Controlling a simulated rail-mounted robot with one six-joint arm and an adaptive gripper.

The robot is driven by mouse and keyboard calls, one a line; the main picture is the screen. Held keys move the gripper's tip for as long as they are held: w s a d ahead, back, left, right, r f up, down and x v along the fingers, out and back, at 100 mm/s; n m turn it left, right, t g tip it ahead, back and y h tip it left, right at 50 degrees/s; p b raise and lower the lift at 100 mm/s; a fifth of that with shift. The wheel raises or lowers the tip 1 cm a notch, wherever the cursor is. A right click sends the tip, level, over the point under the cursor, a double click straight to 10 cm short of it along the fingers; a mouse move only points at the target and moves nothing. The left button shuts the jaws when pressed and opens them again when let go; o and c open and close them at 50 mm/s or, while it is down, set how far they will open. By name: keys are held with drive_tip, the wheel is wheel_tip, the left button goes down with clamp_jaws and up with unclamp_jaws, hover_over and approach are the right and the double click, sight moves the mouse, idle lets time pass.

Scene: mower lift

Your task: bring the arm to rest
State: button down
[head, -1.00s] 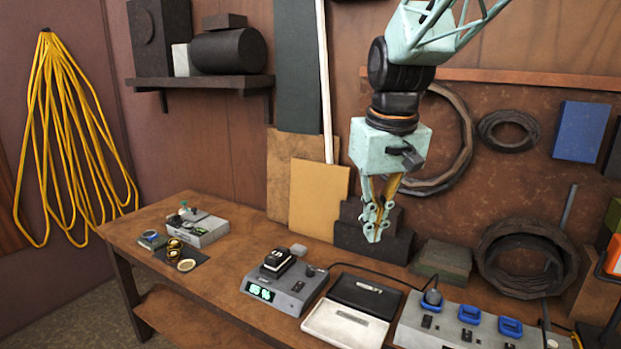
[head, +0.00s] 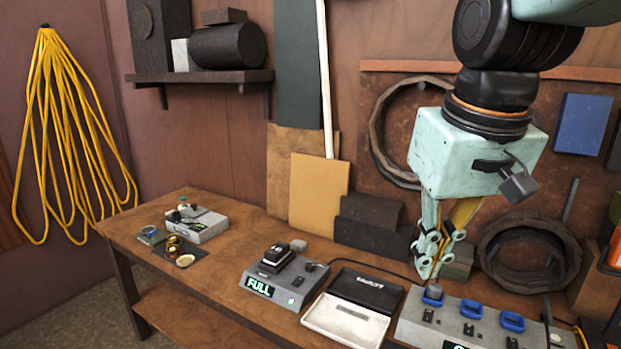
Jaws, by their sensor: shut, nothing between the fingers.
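My gripper (head: 427,272) hangs from the arm at the right of the head view, fingers pointing down and shut with nothing between them. Its tips are in front of the wall, in line with the back left of the grey box with blue plugs (head: 465,325). Whether they touch it I cannot tell. A charger (head: 284,282) with a black battery (head: 275,256) on it stands on the workbench (head: 225,277); its display reads FULL.
An open black-and-white case (head: 345,325) lies between the charger and the plug box. A small grey device (head: 203,228) and round parts (head: 174,246) lie at the bench's left. Dark blocks (head: 366,222) and boards (head: 318,195) lean at the back. A yellow cord (head: 70,130) hangs on the wall.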

drive_tip(key=s+d+f+b, duration=0.1)
drive_tip(key=s+f, duration=0.1)
drive_tip(key=s, duration=0.6)
drive_tip(key=s+d+f+m+t+b, duration=0.1)
drive_tip(key=s+f, duration=0.2)
drive_tip(key=s, duration=0.6)
drive_tip(key=shift+d+f, duration=0.15)
drive_tip(key=shift+d, duration=0.2)
